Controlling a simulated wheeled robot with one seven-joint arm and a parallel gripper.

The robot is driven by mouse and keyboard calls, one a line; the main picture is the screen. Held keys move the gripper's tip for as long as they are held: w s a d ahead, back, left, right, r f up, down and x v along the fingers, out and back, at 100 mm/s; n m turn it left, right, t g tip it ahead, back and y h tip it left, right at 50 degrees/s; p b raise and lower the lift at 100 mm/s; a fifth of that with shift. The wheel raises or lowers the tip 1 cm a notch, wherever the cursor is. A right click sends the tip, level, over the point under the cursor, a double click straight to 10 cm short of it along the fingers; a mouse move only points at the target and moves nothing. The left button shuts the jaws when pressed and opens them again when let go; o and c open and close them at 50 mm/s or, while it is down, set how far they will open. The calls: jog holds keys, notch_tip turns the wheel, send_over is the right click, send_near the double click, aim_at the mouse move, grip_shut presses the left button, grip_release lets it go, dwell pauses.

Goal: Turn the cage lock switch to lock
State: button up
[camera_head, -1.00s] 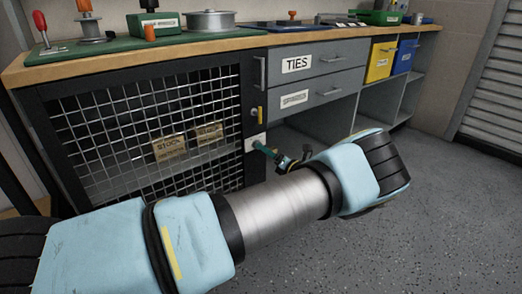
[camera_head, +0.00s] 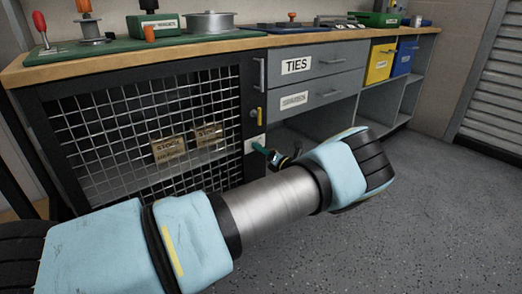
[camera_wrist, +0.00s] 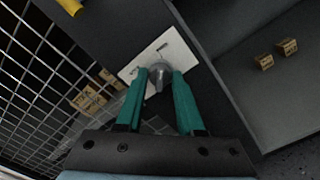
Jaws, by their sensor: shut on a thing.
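The cage lock switch is a grey knob (camera_wrist: 160,74) on a white plate (camera_wrist: 178,50) fixed to the dark cage frame. My gripper (camera_wrist: 158,82) has its green fingers on either side of the knob and is shut on it. The plate also shows in the head view (camera_head: 254,144), with a green finger reaching to it. The plate's small markings are too blurred to read, and the fingers partly hide the knob, so I cannot tell which setting it points to.
The wire mesh cage door (camera_head: 150,125) is left of the switch, with boxes behind it. A yellow handle (camera_head: 259,114) sits above the switch. Grey drawers (camera_head: 318,75) and an open shelf bay are to the right. The floor in front is clear.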

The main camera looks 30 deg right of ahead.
grip_shut()
jog(key=shift+f+n+p, duration=0.1)
jog(key=shift+n+p, duration=0.85)
jog(key=shift+n, duration=8.05)
jog(key=o, duration=0.7)
grip_release()
